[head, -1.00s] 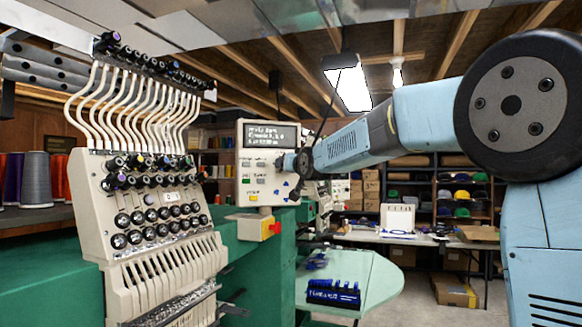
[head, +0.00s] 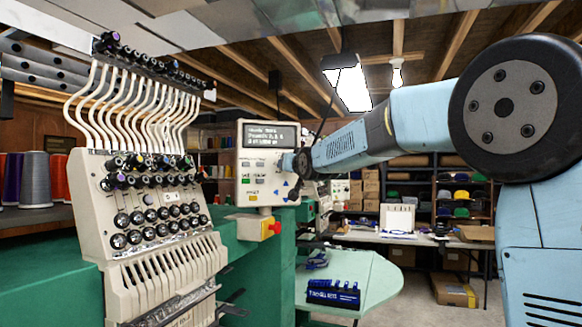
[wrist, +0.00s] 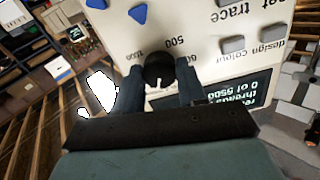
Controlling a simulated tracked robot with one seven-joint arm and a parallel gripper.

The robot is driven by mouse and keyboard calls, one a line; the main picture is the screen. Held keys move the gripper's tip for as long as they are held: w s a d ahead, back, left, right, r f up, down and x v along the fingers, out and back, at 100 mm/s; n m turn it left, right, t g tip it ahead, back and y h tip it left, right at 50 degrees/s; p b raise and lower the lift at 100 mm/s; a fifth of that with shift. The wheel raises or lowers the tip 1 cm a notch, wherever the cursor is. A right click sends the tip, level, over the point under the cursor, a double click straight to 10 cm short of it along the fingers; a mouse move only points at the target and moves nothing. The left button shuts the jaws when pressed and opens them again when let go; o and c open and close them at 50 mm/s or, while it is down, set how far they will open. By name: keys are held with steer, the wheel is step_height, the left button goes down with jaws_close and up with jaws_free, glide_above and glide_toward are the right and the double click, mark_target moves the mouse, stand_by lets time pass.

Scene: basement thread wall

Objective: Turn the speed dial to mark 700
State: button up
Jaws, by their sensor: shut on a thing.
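The speed dial (wrist: 159,68) is a round black knob on the pale control panel (wrist: 190,20), seen upside down in the wrist view. My gripper (wrist: 160,78) is shut on the dial, with one finger on each side. A short white line on the knob points toward the bottom of the wrist view, toward my palm. Printed numbers show around the knob; one reads 500 (wrist: 174,42). No 700 mark can be made out. In the head view, my gripper (head: 300,163) is at the right edge of the panel (head: 247,140), and the dial is hidden.
The panel's lit display (head: 271,136) and several buttons are close to my gripper. A red and yellow switch (head: 270,228) sits below the panel. The embroidery machine's thread head (head: 150,200) stands at the left; a green table (head: 375,275) extends below.

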steer(key=shift+n, duration=0.3)
steer(key=n, duration=1)
steer(key=shift+s+a, duration=0.1)
steer(key=shift+a, duration=0.05)
stand_by(0.5)
steer(key=o, duration=1.1)
steer(key=shift+c, duration=0.2)
